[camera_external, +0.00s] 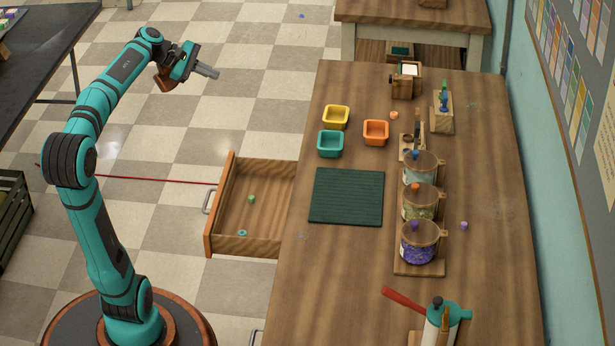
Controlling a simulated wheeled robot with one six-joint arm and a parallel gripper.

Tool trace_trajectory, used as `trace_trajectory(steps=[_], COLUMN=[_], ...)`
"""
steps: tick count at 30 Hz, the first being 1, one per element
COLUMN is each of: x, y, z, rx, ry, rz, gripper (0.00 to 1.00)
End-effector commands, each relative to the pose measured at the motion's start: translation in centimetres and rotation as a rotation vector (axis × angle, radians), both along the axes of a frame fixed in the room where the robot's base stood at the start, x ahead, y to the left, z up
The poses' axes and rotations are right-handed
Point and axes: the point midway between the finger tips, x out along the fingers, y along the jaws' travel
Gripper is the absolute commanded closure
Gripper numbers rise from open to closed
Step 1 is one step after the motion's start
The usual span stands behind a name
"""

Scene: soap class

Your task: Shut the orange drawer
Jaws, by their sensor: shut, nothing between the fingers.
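The orange drawer (209,230) stands pulled out from the left side of the wooden table. Its front panel is orange-brown and its grey handle (208,201) faces left. A small green piece and a small teal ring lie inside it. My gripper (207,72) is shut and empty, raised at the upper left. In the picture it is well above the drawer and apart from it, with its fingers pointing right.
The wooden table (340,270) holds a dark green mat (347,196), small coloured bins, several jars (419,242) and a red-handled tool (403,299). A thin red rod or line (150,180) reaches towards the drawer front. Checkered floor (245,110) is open above the drawer in the picture.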

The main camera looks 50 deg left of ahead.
Motion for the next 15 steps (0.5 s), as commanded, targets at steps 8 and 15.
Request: trace_trajectory(steps=[8, 15], x=[-0.3, -1.5], y=[8.4, 13.0], z=[2.7, 4.3], rx=[-0.452, -0.650], ry=[0.040, 0.037], rz=[0.052, 0.046], gripper=[1.00, 1.00])
